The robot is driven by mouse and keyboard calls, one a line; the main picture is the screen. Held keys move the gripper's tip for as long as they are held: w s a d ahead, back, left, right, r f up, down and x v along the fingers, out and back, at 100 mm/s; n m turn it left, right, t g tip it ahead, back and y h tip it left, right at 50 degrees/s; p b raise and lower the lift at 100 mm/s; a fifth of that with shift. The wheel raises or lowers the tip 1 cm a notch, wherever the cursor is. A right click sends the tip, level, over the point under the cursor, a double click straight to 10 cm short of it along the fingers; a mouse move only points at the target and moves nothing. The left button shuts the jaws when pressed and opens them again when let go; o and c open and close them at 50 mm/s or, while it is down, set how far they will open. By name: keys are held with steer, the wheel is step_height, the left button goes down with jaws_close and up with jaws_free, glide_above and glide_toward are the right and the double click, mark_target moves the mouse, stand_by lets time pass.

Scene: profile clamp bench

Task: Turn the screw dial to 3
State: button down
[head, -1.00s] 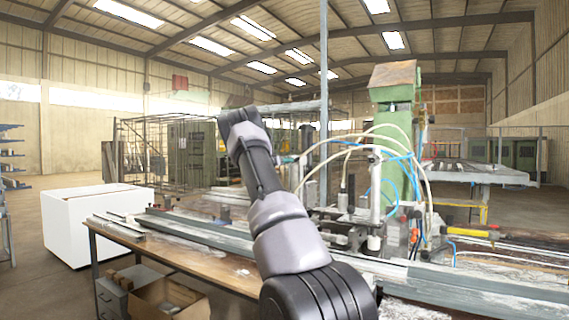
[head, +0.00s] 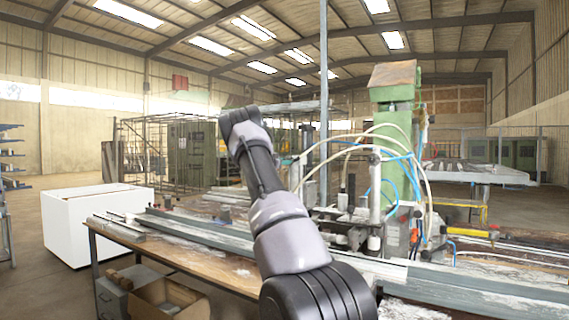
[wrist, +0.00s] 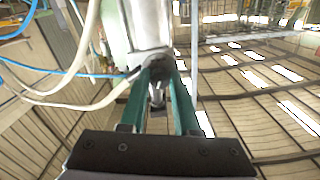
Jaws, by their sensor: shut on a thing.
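My gripper (wrist: 157,72) shows in the wrist view as two teal fingers. Their tips are close together on a small grey part (wrist: 157,97) that shows between them, at the dark lower end of a pale metal cylinder (wrist: 148,25). This part may be the screw dial. No numbers or pointer can be read on it.
White hoses (wrist: 85,55) and blue hoses (wrist: 50,68) curve close to the left of the fingers. Long grey profiles (head: 210,232) lie along the wooden bench (head: 185,257).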

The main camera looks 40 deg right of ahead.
steer(key=shift+m, duration=3.6)
steer(key=c, duration=0.6)
jaws_free()
steer(key=v, duration=1)
steer(key=shift+s+a, duration=0.2)
steer(key=shift+a, duration=0.15)
